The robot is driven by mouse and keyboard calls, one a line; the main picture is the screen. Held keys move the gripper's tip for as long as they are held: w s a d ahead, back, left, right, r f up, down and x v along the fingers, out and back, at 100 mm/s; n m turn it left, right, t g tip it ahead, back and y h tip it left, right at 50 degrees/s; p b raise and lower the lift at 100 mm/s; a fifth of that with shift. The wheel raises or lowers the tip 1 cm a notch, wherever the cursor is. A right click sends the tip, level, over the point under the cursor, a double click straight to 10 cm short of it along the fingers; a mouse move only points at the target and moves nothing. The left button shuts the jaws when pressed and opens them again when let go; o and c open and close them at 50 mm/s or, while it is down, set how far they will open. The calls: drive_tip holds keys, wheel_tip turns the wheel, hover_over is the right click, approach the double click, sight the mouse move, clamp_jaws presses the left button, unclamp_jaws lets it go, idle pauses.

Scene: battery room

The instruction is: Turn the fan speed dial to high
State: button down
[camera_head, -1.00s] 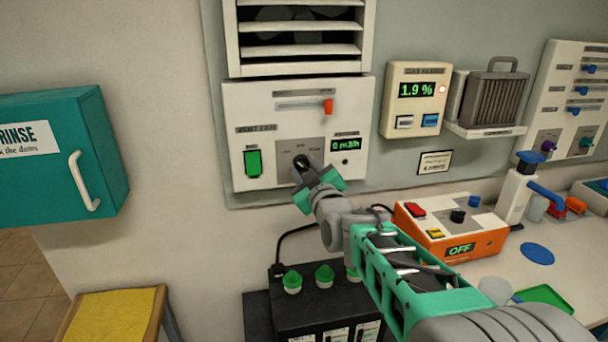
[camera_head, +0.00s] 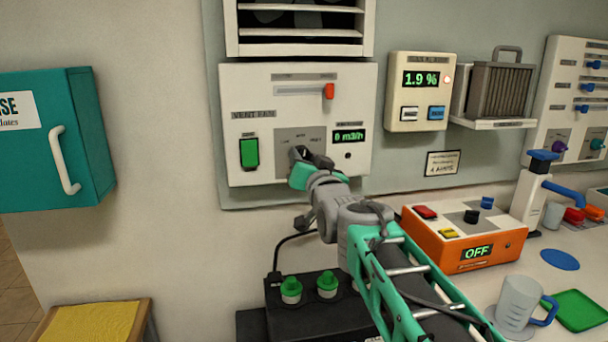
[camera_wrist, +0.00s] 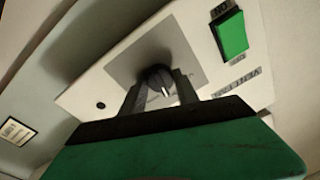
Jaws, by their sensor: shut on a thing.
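The vent fan panel (camera_head: 230,95) is a white box on the wall. Its dial (camera_wrist: 159,82) is dark with a pale pointer line and sits on a grey plate (camera_wrist: 185,50). My gripper (camera_wrist: 160,95) is shut on the dial, with one finger at each side, as the wrist view shows. In the head view my gripper (camera_head: 308,158) covers most of the dial. The labels above the dial are too small to read surely. The panel's display (camera_head: 350,136) reads 0 m3/h.
A green rocker switch (camera_head: 249,153) is left of the dial. A red slider (camera_head: 329,91) is above it. A gas display (camera_head: 420,80) reads 1.9 %. An orange charger (camera_head: 480,250) reading OFF and a measuring cup (camera_head: 517,300) stand below right.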

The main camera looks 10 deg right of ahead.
drive_tip(key=shift+a+m+h+b, duration=0.1)
drive_tip(key=shift+m+h+b, duration=0.25)
drive_tip(key=shift+m+b, duration=1.55)
drive_tip(key=shift+m+h+b, duration=0.35)
drive_tip(key=shift+m+b, duration=1)
drive_tip(key=shift+m, duration=0.95)
drive_tip(key=c, duration=0.9)
unclamp_jaws()
drive_tip(key=s, duration=0.7)
drive_tip(key=shift+s+f+b, duration=0.35)
